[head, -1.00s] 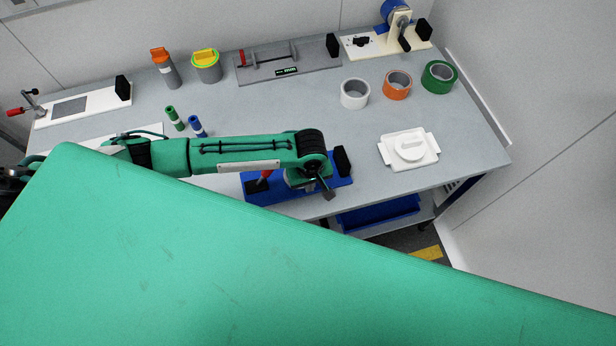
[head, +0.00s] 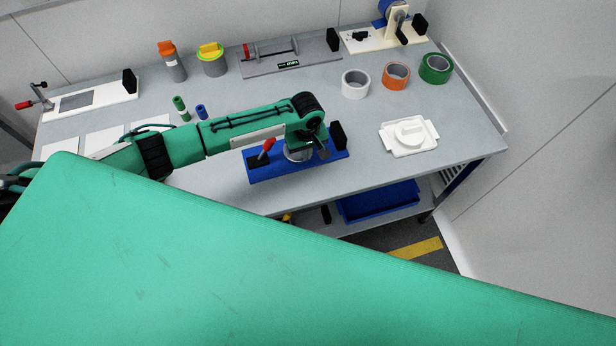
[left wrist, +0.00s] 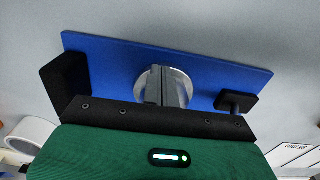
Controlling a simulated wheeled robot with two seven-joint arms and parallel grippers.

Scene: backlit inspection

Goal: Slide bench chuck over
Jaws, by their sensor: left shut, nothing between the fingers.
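The bench chuck is a blue base plate (head: 277,172) with a round grey chuck body, a red-handled lever (head: 267,146) and black end blocks. It lies flat near the front edge of the grey bench. My left gripper (head: 322,152) reaches over its right half from the left, shut and empty. In the left wrist view the shut fingers (left wrist: 166,88) stand in front of the round grey chuck body (left wrist: 150,84) on the blue plate (left wrist: 110,62). Whether they touch it I cannot tell. My right gripper is not in view.
A white lidded part (head: 409,137) sits to the right. White, orange and green tape rolls (head: 396,76) stand behind it. A grey fixture (head: 290,58) and two containers (head: 213,62) line the back. Bare bench lies between chuck and white part.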

